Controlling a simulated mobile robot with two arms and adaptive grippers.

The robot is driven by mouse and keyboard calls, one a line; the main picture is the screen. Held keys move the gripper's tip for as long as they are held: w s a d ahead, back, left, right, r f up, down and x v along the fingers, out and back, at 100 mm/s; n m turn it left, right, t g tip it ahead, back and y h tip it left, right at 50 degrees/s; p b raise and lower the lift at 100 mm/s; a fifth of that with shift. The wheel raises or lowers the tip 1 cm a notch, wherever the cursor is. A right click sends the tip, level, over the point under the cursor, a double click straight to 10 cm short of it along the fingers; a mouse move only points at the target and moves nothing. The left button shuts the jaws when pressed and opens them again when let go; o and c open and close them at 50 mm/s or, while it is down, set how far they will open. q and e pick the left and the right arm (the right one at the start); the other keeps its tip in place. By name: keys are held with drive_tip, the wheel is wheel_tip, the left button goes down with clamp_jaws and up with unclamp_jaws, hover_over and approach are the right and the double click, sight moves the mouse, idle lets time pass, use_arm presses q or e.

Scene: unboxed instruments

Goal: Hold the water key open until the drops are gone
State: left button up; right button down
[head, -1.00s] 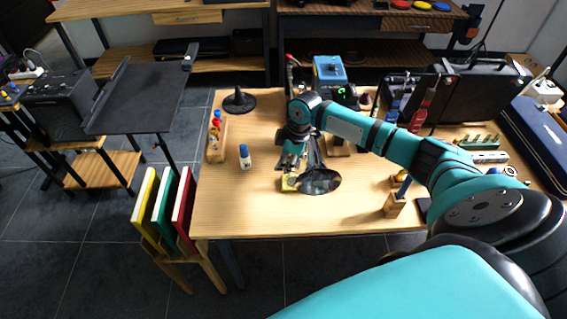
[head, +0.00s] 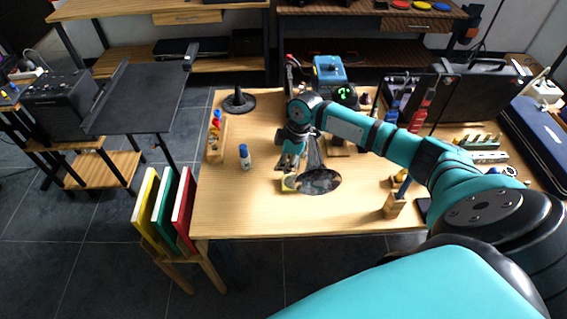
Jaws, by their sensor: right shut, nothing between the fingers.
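My right gripper (head: 288,170) points down just left of the bell, shut and empty. A small yellow piece (head: 289,184) is right below its fingertips; I cannot tell whether they touch. The water key and any drops are too small or hidden to make out. My left gripper is out of view.
A blue-capped bottle (head: 245,157) and a wooden rack (head: 217,138) stand left of the gripper. A black cone stand (head: 239,101) is at the back left. A small wooden block (head: 395,206) stands front right. The table's front middle is clear.

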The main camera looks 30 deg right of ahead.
drive_tip(key=shift+r, duration=0.1)
idle(0.7)
drive_tip(key=shift+r+p, duration=0.7)
drive_tip(key=shift+p, duration=0.25)
drive_tip(key=shift+r+p, duration=0.3)
drive_tip(key=shift+p, duration=0.05)
drive_tip(key=p+v, duration=0.3)
drive_tip(key=v, duration=0.1)
drive_tip(key=shift+w+r, duration=0.15)
drive_tip(key=shift+r, duration=0.3)
drive_tip(key=b+v, duration=0.1)
drive_tip(key=v, duration=0.7)
drive_tip(key=shift+r+b, duration=0.25)
drive_tip(key=shift+b, duration=0.05)
